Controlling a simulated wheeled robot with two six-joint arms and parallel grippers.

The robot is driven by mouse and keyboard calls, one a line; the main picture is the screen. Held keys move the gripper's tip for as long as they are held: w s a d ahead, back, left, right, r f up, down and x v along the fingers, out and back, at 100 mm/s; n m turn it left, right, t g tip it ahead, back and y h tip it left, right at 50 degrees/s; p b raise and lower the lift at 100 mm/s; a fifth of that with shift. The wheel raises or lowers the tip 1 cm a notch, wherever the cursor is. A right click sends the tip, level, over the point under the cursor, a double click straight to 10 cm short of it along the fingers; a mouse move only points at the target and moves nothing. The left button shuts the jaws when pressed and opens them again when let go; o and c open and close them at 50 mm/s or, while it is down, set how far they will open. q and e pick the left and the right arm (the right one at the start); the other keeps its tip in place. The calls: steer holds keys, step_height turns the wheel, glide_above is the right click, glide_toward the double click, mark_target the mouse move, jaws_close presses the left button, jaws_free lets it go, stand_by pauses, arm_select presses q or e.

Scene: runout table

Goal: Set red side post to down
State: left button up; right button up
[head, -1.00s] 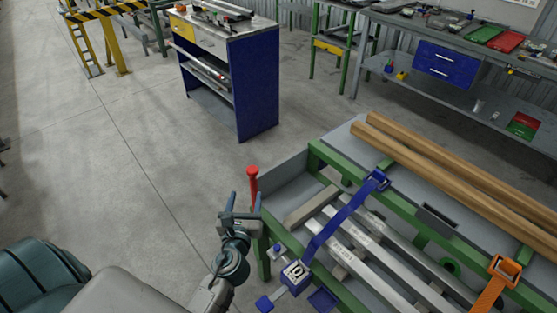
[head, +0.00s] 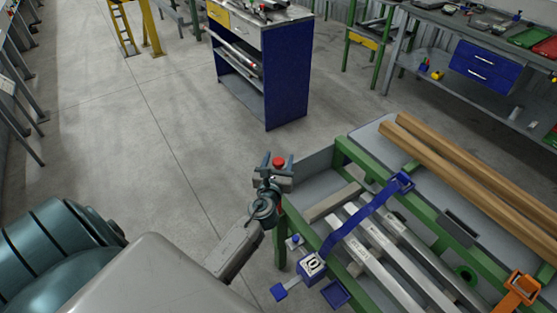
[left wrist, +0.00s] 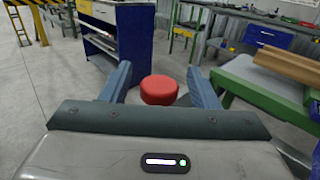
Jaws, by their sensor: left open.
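In the left wrist view the round red cap (left wrist: 158,90) lies between the two blue-grey fingers, with gaps on both sides. My left gripper (head: 277,165) is open around the post's top and not closed on it. My right gripper is not in view.
Metal bars (head: 385,250) lie in the table, with a blue strap (head: 350,222) across them and a blue-and-white device (head: 312,264) at the near edge. Wooden beams (head: 470,170) lie behind. A blue cabinet (head: 288,75) stands farther back. Floor left of the table is clear.

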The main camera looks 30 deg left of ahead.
arm_select(q)
steer(key=c, duration=0.9)
jaws_close()
steer(key=shift+f+b, duration=0.4)
steer(key=shift+f, duration=0.1)
arm_select(e)
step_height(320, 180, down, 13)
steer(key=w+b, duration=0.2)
steer(key=b, duration=1.1)
arm_select(q)
step_height(320, 180, down, 19)
steer(key=b, duration=0.3)
steer(key=shift+s+f, duration=0.1)
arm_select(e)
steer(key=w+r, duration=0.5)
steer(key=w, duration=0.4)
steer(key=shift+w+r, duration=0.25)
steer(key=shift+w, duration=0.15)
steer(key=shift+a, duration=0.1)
arm_select(q)
steer(key=o, duration=0.9)
jaws_free()
steer(key=shift+f, duration=0.1)
